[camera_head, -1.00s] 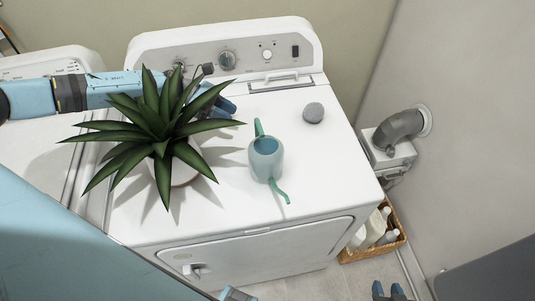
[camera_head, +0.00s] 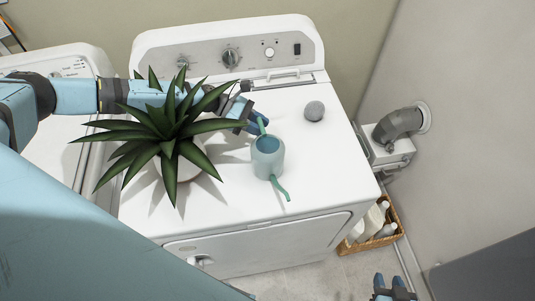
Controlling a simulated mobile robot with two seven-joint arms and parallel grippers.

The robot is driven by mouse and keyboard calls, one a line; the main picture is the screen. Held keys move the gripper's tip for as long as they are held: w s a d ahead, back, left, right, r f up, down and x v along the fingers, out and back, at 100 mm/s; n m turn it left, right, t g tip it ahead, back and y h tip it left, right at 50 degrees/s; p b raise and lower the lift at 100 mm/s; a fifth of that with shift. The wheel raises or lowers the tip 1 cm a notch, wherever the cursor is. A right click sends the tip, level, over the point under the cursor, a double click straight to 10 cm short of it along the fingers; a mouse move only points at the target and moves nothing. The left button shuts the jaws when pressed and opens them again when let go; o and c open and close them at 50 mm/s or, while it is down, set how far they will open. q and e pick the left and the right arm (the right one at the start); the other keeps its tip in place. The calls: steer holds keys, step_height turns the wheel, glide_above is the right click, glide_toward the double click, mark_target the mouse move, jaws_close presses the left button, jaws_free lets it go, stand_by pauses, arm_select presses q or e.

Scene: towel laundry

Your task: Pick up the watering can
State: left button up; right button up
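The teal watering can (camera_head: 268,160) stands upright on top of the white dryer (camera_head: 225,215), with its green spout pointing toward the front and its green handle at the back. My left gripper (camera_head: 257,121) reaches in behind the plant, and its blue fingers are at the can's handle. Whether the fingers touch or close on the handle cannot be told. My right gripper (camera_head: 391,282) is low at the bottom edge, over the floor, with its two fingertips apart and nothing between them.
A spiky potted plant (camera_head: 170,130) stands left of the can, close under my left arm. A grey ball (camera_head: 314,111) lies to the can's right. A wicker basket with bottles (camera_head: 376,243) is on the floor beside the dryer. The dryer's right front top is clear.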

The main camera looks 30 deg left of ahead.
arm_select(q)
jaws_close()
steer(key=shift+r, duration=0.15)
